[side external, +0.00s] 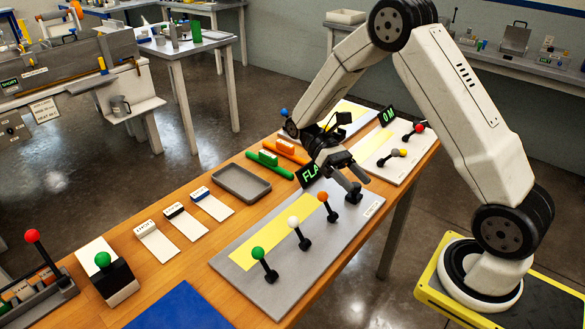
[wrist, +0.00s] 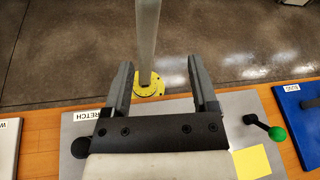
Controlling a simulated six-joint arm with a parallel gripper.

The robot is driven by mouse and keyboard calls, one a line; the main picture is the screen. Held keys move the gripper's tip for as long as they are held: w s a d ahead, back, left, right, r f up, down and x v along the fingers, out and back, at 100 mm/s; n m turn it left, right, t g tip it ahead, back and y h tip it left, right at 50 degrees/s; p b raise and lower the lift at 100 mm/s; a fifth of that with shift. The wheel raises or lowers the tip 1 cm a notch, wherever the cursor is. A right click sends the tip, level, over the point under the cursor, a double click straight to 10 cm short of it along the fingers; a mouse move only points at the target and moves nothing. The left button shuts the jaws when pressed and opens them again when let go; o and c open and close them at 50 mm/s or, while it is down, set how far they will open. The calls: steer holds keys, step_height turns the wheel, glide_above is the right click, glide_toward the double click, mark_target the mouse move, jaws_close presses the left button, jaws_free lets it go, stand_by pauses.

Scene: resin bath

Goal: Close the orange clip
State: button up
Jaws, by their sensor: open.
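The orange clip (side external: 288,148) lies on the wooden table near its far edge in the side view. It is a long orange piece with a shorter raised orange part; I cannot tell how far it is open. A similar green clip (side external: 268,164) lies beside it, to the lower left. My gripper (wrist: 160,68) also shows in the wrist view, fingers spread. The orange clip is not in the wrist view.
The grey lever panel (side external: 285,283) carries green, white, orange and black knobs. A second lever panel (side external: 396,170) stands to the right, with dark display signs near it. A grey tray (side external: 241,184) and several white cards lie left of the clips. A blue board (side external: 182,307) lies in front.

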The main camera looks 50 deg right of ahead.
steer(key=s+r, duration=0.2)
steer(key=s, duration=0.4)
steer(key=shift+a+r, duration=0.4)
steer(key=shift+s, duration=0.1)
steer(key=shift+f, duration=0.1)
steer(key=w+a+f+t+h, duration=0.2)
steer(key=w+a+f+t, duration=0.2)
steer(key=t, duration=1.3)
steer(key=shift+w+f+m+h, duration=0.3)
steer(key=shift+w+f+h, duration=0.1)
steer(key=shift+w, duration=0.7)
steer(key=shift+a, duration=0.1)
